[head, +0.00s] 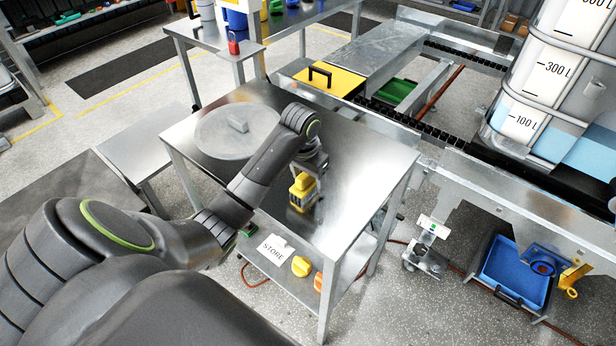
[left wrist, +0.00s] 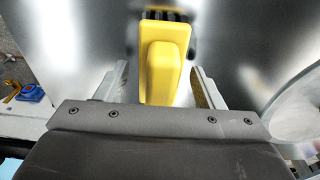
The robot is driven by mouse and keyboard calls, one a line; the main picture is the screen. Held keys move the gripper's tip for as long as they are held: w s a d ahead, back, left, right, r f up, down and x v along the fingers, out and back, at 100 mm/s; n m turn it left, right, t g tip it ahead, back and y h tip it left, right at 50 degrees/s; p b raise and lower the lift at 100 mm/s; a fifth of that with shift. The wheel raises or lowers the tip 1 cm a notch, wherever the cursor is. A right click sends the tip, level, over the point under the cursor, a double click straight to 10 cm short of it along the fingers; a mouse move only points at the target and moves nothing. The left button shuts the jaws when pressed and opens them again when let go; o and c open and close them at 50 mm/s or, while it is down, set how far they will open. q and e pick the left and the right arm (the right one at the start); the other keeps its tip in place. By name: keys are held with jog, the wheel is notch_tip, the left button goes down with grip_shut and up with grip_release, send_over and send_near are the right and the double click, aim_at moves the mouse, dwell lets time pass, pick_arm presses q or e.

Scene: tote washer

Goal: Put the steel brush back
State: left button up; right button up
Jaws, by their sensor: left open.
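A yellow brush-like tool (head: 302,186) is at the steel table's front half, under my left gripper (head: 308,185). In the left wrist view the yellow tool (left wrist: 162,55) has a block handle and a dark, ridged part at its far end, which looks like bristles. My left gripper (left wrist: 160,85) is open, with one finger on each side of the tool and gaps showing beside it. Whether the tool touches the table is hard to tell. My right gripper is not in view.
A roller conveyor (head: 400,118) runs behind. The tabletop's right side is clear.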

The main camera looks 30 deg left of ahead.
aim_at(305, 175)
pick_arm(q)
jog(key=shift+r, duration=0.45)
jog(key=r, duration=0.3)
jog(key=shift+s+r+p, duration=0.2)
jog(key=shift+r+p, duration=0.1)
jog(key=shift+p, duration=0.05)
jog(key=r+p, duration=0.4)
jog(key=s+r+p, duration=0.1)
jog(key=r+p, duration=0.1)
jog(key=shift+a+r+p, duration=0.1)
jog(key=shift+r+p, duration=0.6)
